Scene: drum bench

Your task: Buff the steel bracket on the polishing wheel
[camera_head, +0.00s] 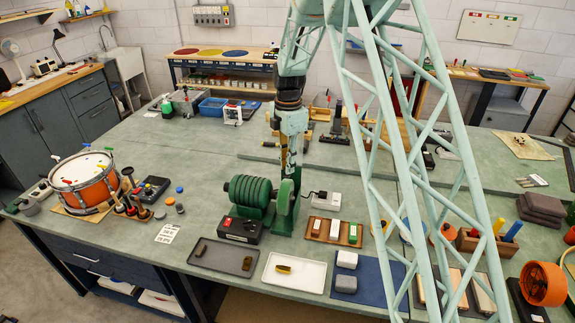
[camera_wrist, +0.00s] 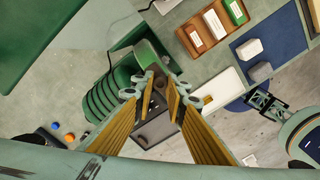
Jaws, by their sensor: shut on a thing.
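The polishing machine (camera_head: 250,190) stands near the bench's front edge, with a green ribbed motor body and a green wheel housing at its right end. It also shows below my gripper in the wrist view (camera_wrist: 104,98). My gripper (camera_head: 289,172) is lowered right over the wheel end, pointing down. In the wrist view its two yellow-padded fingers (camera_wrist: 160,88) are closed in on a small piece at their tips. I take this piece for the steel bracket; its shape is mostly hidden. Whether it touches the wheel cannot be told.
A dark tray (camera_head: 211,264) with small dark pieces and a white tray (camera_head: 305,280) with a brass-coloured piece lie in front. A wooden holder with compound bars (camera_head: 334,231) and a blue mat (camera_head: 370,290) with grey blocks are to the right. An orange drum (camera_head: 84,185) stands left.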

